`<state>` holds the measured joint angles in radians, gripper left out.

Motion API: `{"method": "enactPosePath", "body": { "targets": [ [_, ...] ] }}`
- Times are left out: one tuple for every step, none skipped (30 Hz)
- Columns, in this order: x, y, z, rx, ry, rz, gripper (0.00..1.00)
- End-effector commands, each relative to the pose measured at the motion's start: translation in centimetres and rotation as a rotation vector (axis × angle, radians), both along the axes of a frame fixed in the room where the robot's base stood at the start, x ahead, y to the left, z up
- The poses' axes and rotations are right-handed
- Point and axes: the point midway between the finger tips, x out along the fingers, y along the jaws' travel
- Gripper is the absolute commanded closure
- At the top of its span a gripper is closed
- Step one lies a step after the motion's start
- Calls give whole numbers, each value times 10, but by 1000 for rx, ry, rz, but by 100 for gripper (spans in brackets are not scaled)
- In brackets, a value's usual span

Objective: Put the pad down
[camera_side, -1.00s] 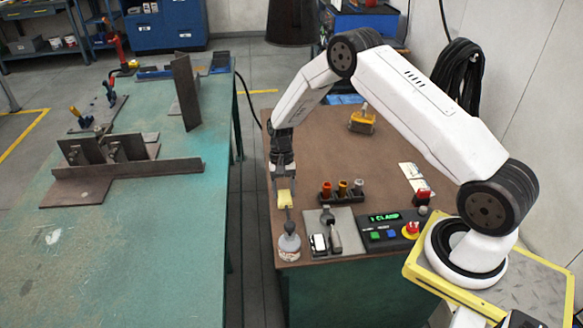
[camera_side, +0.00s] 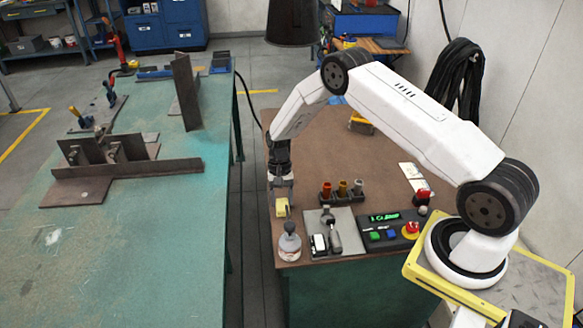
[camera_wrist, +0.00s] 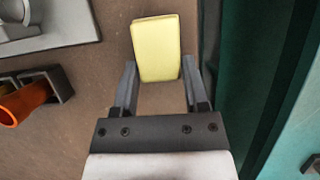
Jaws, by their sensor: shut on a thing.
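The pad is a small pale yellow block. In the side view the pad (camera_side: 282,208) is at the lower end of my gripper (camera_side: 283,196), near the left edge of the brown bench (camera_side: 345,155). In the wrist view the pad (camera_wrist: 156,48) sits between the two dark fingers of my gripper (camera_wrist: 158,75), which is shut on it. A clear jar with a dark top (camera_side: 289,243) stands just in front of and below the pad. Whether the pad touches the jar or the bench cannot be told.
A grey plate (camera_side: 348,226) with tools lies right of the jar. A rack with coloured nozzles (camera_side: 341,195) stands behind it, and a control box (camera_side: 388,231) stands to the right. A green table (camera_side: 130,240) is left, across a gap. The bench middle is clear.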

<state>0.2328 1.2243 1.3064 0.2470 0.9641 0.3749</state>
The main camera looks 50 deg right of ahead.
Motion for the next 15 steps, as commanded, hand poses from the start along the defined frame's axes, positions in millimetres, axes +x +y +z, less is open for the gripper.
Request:
{"method": "enactPosePath", "body": {
  "targets": [
    [0,0,0,0,0,0,98],
    [0,0,0,0,0,0,98],
    [0,0,0,0,0,0,98],
    [0,0,0,0,0,0,98],
    [0,0,-1,0,0,0,98],
    [0,0,-1,0,0,0,98],
    [0,0,-2,0,0,0,98],
    [0,0,-3,0,0,0,98],
    [0,0,-3,-1,-1,0,37],
    [0,0,-3,-1,-1,0,27],
    [0,0,-2,-1,-1,0,18],
    [0,0,-2,0,0,0,8],
    [0,0,-2,0,0,0,8],
    [0,0,-3,0,0,0,8],
    [0,0,-2,0,0,0,8]
  ]
}}
